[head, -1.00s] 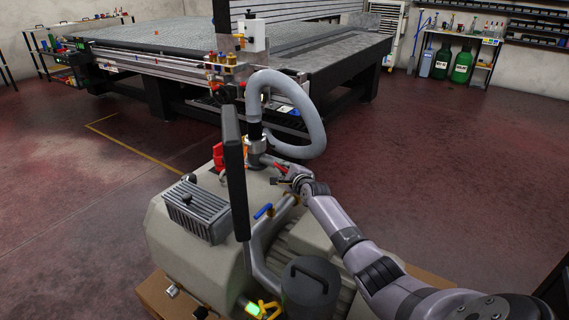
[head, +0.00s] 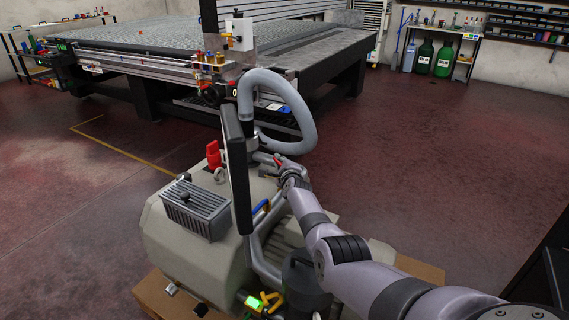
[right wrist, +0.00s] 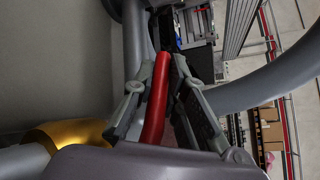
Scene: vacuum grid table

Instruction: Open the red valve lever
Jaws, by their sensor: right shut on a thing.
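The red valve lever (head: 278,160) sits on the pipework beside the grey hose, on top of the pump. It is small in the head view and partly hidden by my gripper. In the right wrist view the red lever (right wrist: 157,98) runs lengthwise between the two fingers. My right gripper (head: 281,165) is at the lever; in the right wrist view the gripper (right wrist: 168,62) has its fingers closed in around it, one on each side. My left gripper is not in view.
The beige pump (head: 190,250) carries a finned grey box (head: 196,209), a red fitting (head: 213,156) and a blue lever (head: 262,207). The looped grey hose (head: 306,120) rises close behind my gripper. A dark upright panel (head: 236,170) stands to its left. Floor at right is clear.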

